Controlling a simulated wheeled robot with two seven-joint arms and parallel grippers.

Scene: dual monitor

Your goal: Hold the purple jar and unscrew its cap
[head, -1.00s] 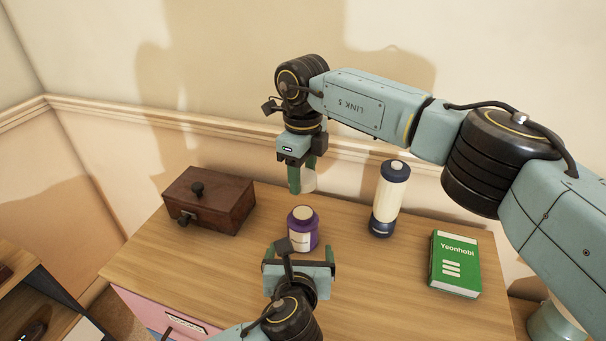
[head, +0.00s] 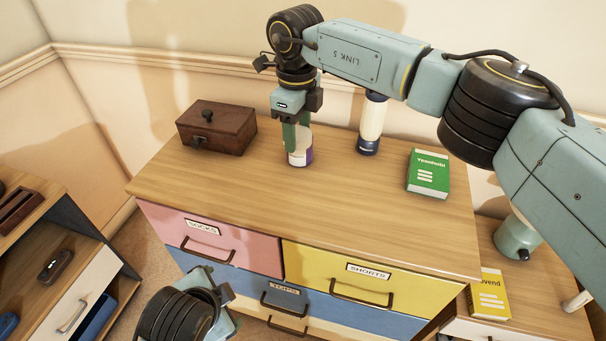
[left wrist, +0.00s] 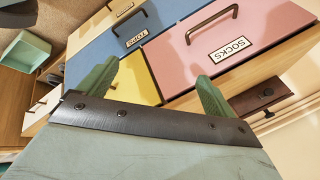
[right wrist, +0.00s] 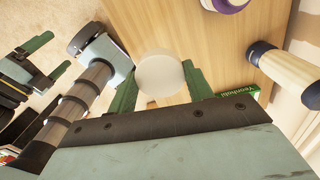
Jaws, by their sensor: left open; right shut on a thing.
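The purple jar (head: 308,157) stands upright on the dresser top, with a pale label on its side. My right gripper (head: 297,140) is above it and hides its top in the head view. The right wrist view shows the round cream cap (right wrist: 160,73) between the fingers of my right gripper (right wrist: 158,80), shut on it. There the jar (right wrist: 230,4) shows at the top edge, apart from the cap. My left gripper (head: 211,281) is open and empty, in front of the drawers and away from the jar. Its spread fingers (left wrist: 155,88) show in the left wrist view.
A brown wooden box (head: 217,128) stands left of the jar. The dresser top (head: 270,205) is clear in front. A low shelf unit (head: 75,255) stands at the left.

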